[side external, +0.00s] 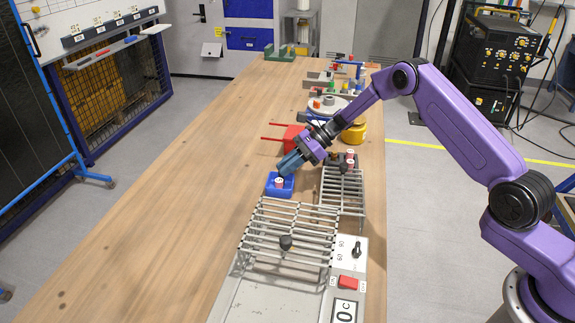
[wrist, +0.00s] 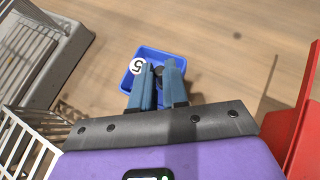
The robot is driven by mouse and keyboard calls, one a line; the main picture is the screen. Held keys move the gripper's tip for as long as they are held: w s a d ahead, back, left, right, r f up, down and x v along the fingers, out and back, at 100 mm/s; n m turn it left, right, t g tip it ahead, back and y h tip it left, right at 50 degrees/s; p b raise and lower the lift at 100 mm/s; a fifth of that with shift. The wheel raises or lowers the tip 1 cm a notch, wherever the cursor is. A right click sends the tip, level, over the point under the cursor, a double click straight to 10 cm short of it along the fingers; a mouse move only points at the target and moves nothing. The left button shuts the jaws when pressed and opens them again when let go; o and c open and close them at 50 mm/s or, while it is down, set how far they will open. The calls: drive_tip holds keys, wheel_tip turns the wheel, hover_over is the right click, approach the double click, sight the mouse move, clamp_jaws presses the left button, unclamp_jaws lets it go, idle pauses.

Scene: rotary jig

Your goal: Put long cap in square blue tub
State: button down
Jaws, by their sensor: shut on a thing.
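The square blue tub (side external: 271,191) sits on the wooden bench left of the small wire rack. It also shows below my fingers in the wrist view (wrist: 183,64). My gripper (side external: 282,170), with blue fingers, is over the tub, its fingers tilted down and to the left. In the wrist view my gripper (wrist: 158,76) is shut on a small dark piece (wrist: 158,71), which I take to be the long cap; the fingers hide most of it. A red and white piece (side external: 279,183) is in the tub; its white top marked 5 (wrist: 137,66) shows left of my fingers.
A small wire rack (side external: 343,188) stands right of the tub, and a larger grate on a grey unit (side external: 285,232) is nearer. A red container (side external: 294,138) with handles and a yellow round container (side external: 354,133) stand behind. The bench's left side is clear.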

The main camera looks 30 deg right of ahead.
drive_tip(key=c, duration=1.1)
unclamp_jaws()
drive_tip(key=shift+f, duration=0.1)
drive_tip(key=shift+c, duration=0.2)
drive_tip(key=shift+d+r, duration=0.3)
drive_tip(key=shift+r, duration=0.05)
drive_tip(key=v, duration=1.1)
